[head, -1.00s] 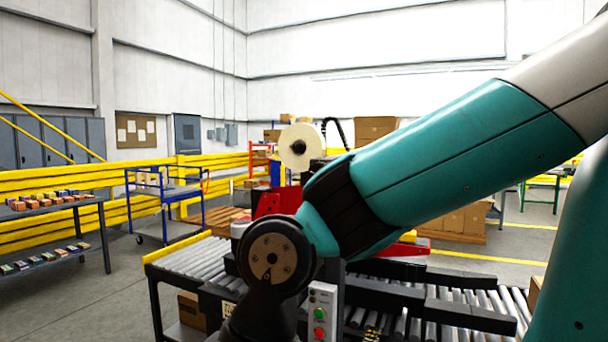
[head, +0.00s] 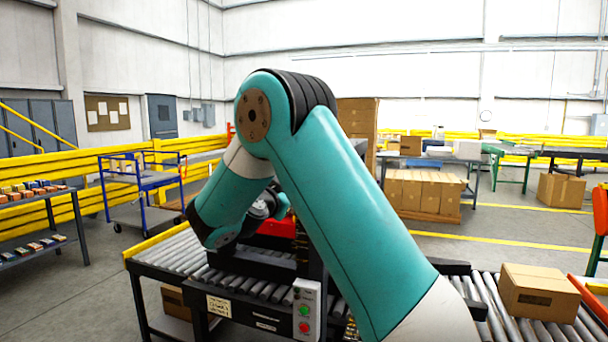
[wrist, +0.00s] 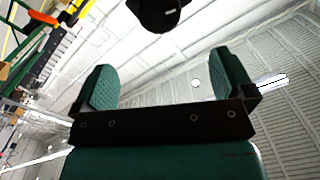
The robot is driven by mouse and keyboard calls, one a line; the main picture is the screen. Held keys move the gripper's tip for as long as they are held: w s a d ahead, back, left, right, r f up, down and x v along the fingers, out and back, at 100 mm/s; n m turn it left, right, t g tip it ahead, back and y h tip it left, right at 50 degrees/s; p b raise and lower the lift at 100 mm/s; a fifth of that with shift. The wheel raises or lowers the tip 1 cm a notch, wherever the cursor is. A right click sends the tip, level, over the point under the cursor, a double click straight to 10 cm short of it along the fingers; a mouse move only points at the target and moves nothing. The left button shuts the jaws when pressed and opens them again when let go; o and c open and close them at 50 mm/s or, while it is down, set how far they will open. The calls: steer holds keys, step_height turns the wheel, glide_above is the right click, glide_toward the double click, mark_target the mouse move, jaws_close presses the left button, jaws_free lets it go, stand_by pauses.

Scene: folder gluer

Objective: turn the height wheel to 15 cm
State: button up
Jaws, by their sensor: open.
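My gripper (wrist: 163,68) is open and empty in the wrist view, its two green padded fingers wide apart. A black rounded part (wrist: 157,12) with a small pale mark is cut off by the top edge there, beyond the fingers. I cannot tell whether it is the height wheel. In the head view my bent arm covers much of the machine, and my gripper cannot be made out. A red machine part (head: 277,228) shows beside my forearm. No height wheel or scale can be picked out, so its setting cannot be read.
A control box (head: 306,310) with green and red buttons stands at the machine's front. A roller conveyor (head: 172,256) runs left, and a carton (head: 538,292) sits on rollers at right. A blue cart (head: 142,190) and yellow rails stand behind.

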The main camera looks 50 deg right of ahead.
steer(key=p+x, duration=0.8)
steer(key=x, duration=0.7)
steer(key=shift+d+r, duration=0.1)
steer(key=shift+d, duration=0.05)
steer(key=shift+w+d, duration=0.3)
steer(key=shift+d, duration=0.3)
steer(key=c, duration=0.9)
steer(key=shift+f+n+b, duration=0.25)
steer(key=shift+n+b, duration=0.15)
